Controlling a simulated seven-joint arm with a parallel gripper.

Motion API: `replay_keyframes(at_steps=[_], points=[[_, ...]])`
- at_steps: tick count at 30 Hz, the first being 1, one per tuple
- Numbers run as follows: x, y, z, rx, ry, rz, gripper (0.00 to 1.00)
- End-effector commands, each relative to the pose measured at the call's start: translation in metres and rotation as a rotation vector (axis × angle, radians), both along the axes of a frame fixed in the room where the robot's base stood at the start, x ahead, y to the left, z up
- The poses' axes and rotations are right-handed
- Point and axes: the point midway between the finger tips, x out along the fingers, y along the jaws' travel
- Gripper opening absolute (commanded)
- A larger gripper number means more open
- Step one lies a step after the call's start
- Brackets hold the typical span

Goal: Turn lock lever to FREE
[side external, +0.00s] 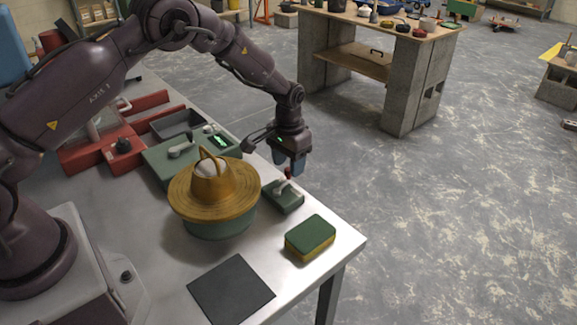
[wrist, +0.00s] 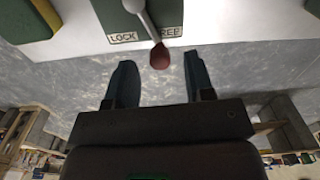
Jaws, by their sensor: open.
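The lock lever (wrist: 147,27) is a grey metal bar with a red-brown knob (wrist: 160,56) on its end. It is mounted on a small green box (side external: 284,197) near the table's edge. In the wrist view, LOCK (wrist: 122,37) is printed left and FREE (wrist: 171,31) right. The lever slants down and right, crossing near the gap between the labels, with its knob below FREE's left end. My gripper (side external: 288,165) points down above the knob, its blue fingers apart. In the wrist view the knob appears centred between the fingertips; I cannot tell whether they touch.
A green-and-yellow sponge (side external: 310,238) lies on the table (side external: 343,245) near the box. A gold-brimmed, domed tub (side external: 214,190) stands close left of the box. Green and red units (side external: 85,155) fill the table behind. A black mat (side external: 230,290) lies in front. Beyond the edge is open floor.

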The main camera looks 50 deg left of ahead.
Motion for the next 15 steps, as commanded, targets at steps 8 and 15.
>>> replay_keyframes(at_steps=[8,15], points=[[0.0004,0.0001,-0.0148,0.000,-0.002,0.000,0.49],[0.0003,0.0001,-0.0147,0.000,-0.002,0.000,0.39]])
